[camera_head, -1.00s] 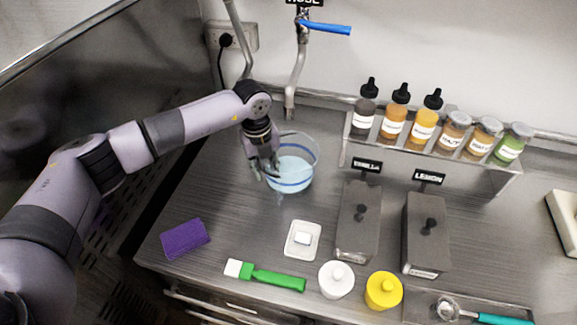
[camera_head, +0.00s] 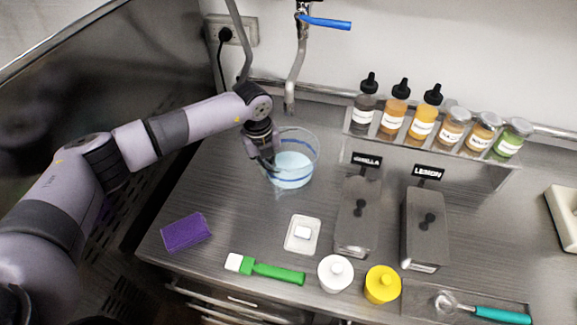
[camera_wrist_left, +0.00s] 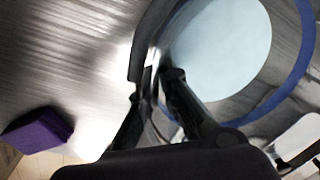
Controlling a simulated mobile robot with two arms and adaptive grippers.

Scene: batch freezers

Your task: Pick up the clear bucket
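The clear bucket (camera_head: 305,148) stands on the steel counter below the hose tap. It has blue bands and pale blue liquid inside. My left gripper (camera_head: 268,165) is at its left wall, pointing down. In the left wrist view the bucket (camera_wrist_left: 298,62) fills the upper right, with the pale liquid inside its blue ring. There the fingers (camera_wrist_left: 152,80) come together with the bucket's wall between them and look shut on it. The exact contact is dark and blurred. My right gripper is in neither view.
The bottle rack (camera_head: 430,150) and the vanilla (camera_head: 357,222) and lemon (camera_head: 424,235) containers stand to the right. A purple sponge (camera_head: 186,232), green brush (camera_head: 270,270) and small white dish (camera_head: 302,234) lie in front. The hose pipe (camera_head: 295,75) hangs just behind the bucket.

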